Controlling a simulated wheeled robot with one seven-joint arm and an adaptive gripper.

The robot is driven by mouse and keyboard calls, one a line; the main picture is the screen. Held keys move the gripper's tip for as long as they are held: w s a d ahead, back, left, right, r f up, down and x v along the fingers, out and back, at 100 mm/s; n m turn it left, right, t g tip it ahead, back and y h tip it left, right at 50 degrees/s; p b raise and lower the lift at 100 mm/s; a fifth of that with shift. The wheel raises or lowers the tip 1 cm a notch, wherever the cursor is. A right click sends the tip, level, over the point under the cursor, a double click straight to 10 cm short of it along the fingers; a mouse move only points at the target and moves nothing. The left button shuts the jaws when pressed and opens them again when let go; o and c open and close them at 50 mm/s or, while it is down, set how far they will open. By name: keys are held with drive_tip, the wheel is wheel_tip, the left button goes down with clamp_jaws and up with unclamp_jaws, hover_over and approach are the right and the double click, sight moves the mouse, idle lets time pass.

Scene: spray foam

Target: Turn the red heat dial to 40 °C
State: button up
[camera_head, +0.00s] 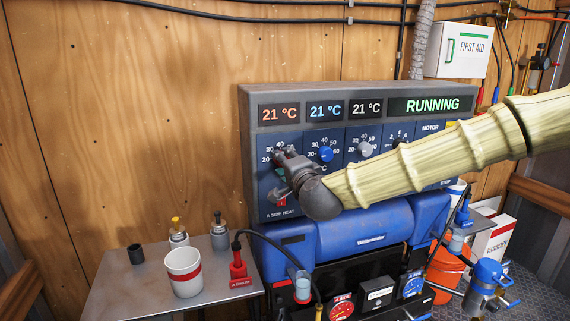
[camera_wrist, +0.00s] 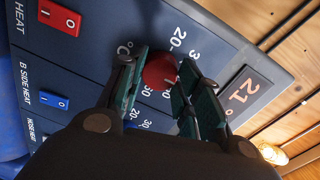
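The red heat dial (camera_wrist: 160,72) sits on the blue A side heat panel (camera_wrist: 215,45) and shows between my fingers in the wrist view. My gripper (camera_wrist: 163,62) is open, with one green-padded finger on each side of the dial. Whether either finger touches the dial I cannot tell. In the head view my gripper (camera_head: 283,158) covers the dial, with the scale marks 20, 30 and 40 showing around it. The dial's pointer is not clear. The red-lit display (camera_head: 279,113) above reads 21 °C.
A blue dial (camera_head: 326,154) and a grey dial (camera_head: 365,149) stand to the right on the same machine. A red rocker switch (camera_wrist: 60,17) sits below the red dial. A metal table (camera_head: 135,285) with a cup (camera_head: 184,278) stands at the lower left.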

drive_tip(key=o, duration=0.5)
drive_tip(key=shift+s, duration=0.1)
drive_tip(key=v, duration=1.1)
drive_tip(key=shift+s+d, duration=0.2)
drive_tip(key=shift+s, duration=0.15)
